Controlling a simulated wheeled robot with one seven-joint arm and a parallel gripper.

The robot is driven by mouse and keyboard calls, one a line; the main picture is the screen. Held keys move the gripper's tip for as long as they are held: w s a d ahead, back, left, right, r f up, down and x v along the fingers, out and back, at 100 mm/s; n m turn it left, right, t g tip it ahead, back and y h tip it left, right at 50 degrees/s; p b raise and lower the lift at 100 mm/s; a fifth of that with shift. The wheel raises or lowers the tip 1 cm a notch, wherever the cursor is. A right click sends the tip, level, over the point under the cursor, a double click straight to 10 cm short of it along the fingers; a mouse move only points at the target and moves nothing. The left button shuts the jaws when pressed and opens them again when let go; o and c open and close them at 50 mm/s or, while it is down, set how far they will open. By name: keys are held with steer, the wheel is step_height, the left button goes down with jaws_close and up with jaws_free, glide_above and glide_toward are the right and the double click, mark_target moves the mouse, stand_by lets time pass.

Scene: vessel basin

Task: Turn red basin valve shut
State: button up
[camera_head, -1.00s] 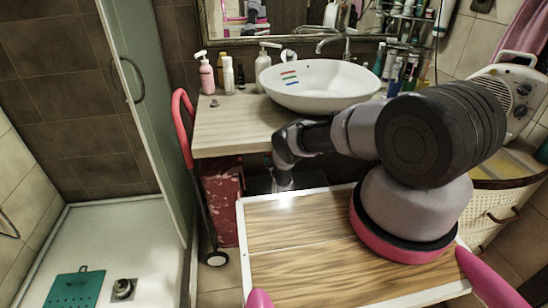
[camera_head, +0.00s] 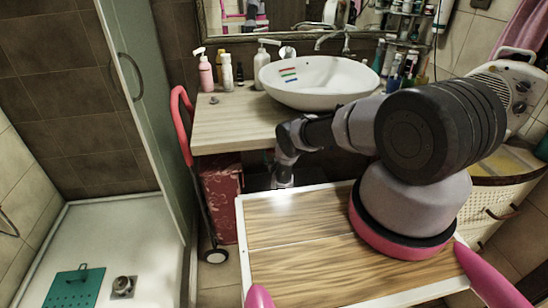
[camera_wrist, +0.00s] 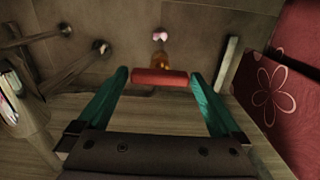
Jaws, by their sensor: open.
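The red valve handle (camera_wrist: 160,77) shows in the wrist view as a short red bar on a brass body (camera_wrist: 162,62), near the tiled wall under the counter. My gripper (camera_wrist: 159,75) is open, with its two teal fingers on either side of the bar. Gaps show between the bar's ends and the fingers, so it is not gripped. In the head view, the white basin (camera_head: 330,98) stands on the wooden counter. My arm reaches down below the counter there, and the valve and fingers are hidden.
A red flowered box (camera_wrist: 265,95) is close on the right in the wrist view. Pipes (camera_wrist: 75,70) run on the left. In the head view, bottles (camera_head: 206,74) stand on the counter (camera_head: 228,122), and a red-handled trolley (camera_head: 188,150) is left of it.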

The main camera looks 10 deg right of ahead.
steer(key=s, duration=1)
steer(key=shift+s, duration=0.35)
